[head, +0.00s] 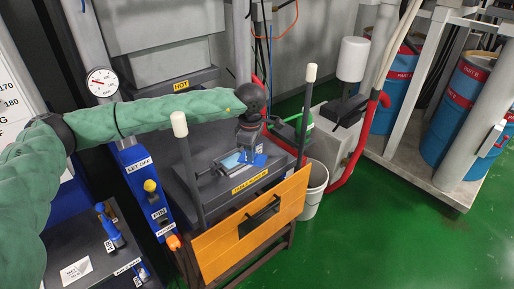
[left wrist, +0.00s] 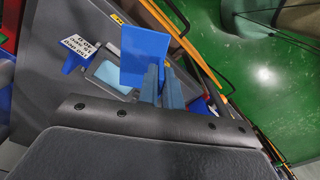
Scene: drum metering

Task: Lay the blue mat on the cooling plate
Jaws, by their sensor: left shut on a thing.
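My left gripper (head: 250,153) is above the dark grey bench top with the yellow label, which I take for the cooling plate (head: 212,190). In the left wrist view the left gripper (left wrist: 160,82) is shut on a flat blue piece, the blue mat (left wrist: 145,55). In the head view only a small part of the mat (head: 259,160) shows beside the fingers. The mat looks tilted up from the surface. I cannot tell whether its lower edge touches the plate. My right gripper is not in view.
A grey frame with a pale blue face (head: 230,161) lies beside the gripper. An orange front panel (head: 225,240) and two white-capped posts (head: 180,125) border the bench. A HOT label (head: 181,85) is behind. A white bucket (head: 313,190) stands to the right.

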